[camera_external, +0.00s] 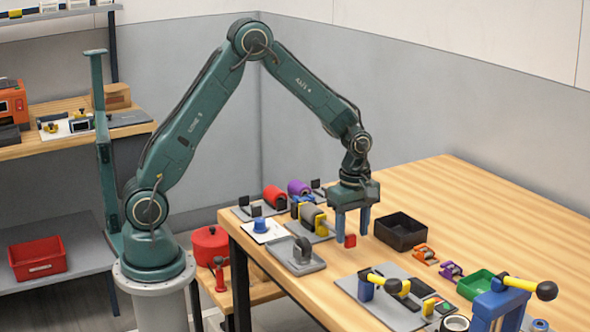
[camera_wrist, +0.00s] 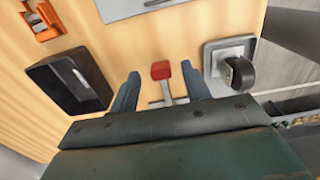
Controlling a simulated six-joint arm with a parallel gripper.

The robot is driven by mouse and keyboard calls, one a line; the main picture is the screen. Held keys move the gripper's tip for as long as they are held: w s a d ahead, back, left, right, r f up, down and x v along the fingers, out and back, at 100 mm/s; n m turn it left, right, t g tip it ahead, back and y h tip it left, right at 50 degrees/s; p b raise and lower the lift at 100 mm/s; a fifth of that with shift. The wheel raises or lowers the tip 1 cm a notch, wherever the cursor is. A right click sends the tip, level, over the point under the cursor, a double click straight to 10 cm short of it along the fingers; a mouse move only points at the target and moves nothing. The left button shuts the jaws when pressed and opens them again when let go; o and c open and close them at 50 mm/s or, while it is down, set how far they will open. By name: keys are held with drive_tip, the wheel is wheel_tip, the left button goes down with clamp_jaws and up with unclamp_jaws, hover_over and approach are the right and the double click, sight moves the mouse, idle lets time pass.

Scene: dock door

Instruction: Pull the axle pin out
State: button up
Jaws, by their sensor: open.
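The axle pin shows as a red block-shaped head (camera_wrist: 161,70) with a thin metal shaft and crossbar in the wrist view. In the external view the red head (camera_external: 350,241) is just below my gripper (camera_external: 352,236), near the grey roller (camera_external: 313,216) in its yellow and blue mount. My gripper (camera_wrist: 160,88) has its blue fingers apart, one on each side of the pin. The red head lies between them in the picture, with a visible gap to each finger. Most of the roller mount is hidden behind my gripper body in the wrist view.
A black wheel on a grey plate (camera_external: 296,262) stands left of the pin, and a black open bin (camera_external: 400,231) to its right. A red roller (camera_external: 275,196) and a purple roller (camera_external: 298,187) lie behind. Yellow-handled clamps (camera_external: 384,283) stand in front.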

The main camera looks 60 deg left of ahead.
wheel_tip(320, 180, up, 13)
idle(0.6)
drive_tip(key=shift+r, duration=0.1)
drive_tip(key=s+a+r+m+t, duration=0.3)
drive_tip(key=s+a+r+m, duration=0.3)
drive_tip(key=s+r+m, duration=0.45)
drive_tip(key=s+a+f+m+t, duration=0.1)
drive_tip(key=s+m, duration=0.2)
drive_tip(key=s, duration=0.4)
drive_tip(key=s+a+f+m+t, duration=0.1)
drive_tip(key=s+a+m, duration=0.1)
drive_tip(key=s+m, duration=0.2)
drive_tip(key=s, duration=0.3)
drive_tip(key=shift+s+f+t, duration=0.3)
drive_tip(key=shift+s, duration=0.05)
